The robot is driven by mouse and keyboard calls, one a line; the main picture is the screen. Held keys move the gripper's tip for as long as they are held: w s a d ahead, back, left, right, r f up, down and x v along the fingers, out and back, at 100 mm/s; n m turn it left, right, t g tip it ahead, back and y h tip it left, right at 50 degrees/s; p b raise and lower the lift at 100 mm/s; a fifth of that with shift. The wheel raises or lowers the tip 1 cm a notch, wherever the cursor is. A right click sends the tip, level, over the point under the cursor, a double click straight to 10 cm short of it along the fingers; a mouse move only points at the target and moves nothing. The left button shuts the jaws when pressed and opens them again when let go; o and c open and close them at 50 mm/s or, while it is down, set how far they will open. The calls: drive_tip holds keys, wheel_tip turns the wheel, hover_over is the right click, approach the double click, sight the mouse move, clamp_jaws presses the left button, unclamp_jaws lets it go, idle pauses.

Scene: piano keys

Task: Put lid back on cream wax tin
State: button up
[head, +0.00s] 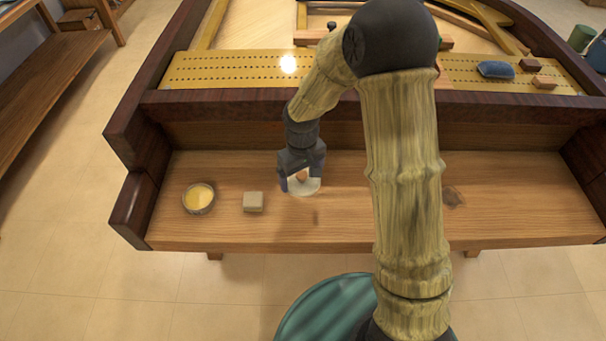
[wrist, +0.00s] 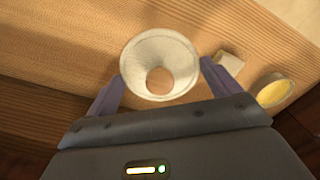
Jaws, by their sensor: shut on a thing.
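The cream wax tin (head: 199,198) stands open at the left of the wooden key bed, with yellow wax showing inside. In the wrist view the tin (wrist: 274,91) is at the right edge. In the wrist view the lid (wrist: 160,54) sits between the two fingers of my gripper (wrist: 160,82). The lid is to the right of the tin and apart from it. Whether it touches the wood is unclear.
A small pale block (head: 253,202) lies on the key bed (head: 340,228) between the tin and the lid. A dark wooden rail (head: 230,105) rises behind. A blue block (head: 496,69) and reddish blocks lie on the yellow pin strip. The wood between block and tin is clear.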

drive_tip(key=w+d+f+m, duration=0.1)
drive_tip(key=d+f+m, duration=0.1)
drive_tip(key=d, duration=0.2)
drive_tip(key=w+d+f+m, duration=0.1)
drive_tip(key=d+m, duration=0.1)
drive_tip(key=d, duration=0.3)
drive_tip(key=w+d+f+m, duration=0.2)
drive_tip(key=d, duration=0.3)
drive_tip(key=shift+f, duration=0.3)
drive_tip(key=shift+a, duration=0.1)
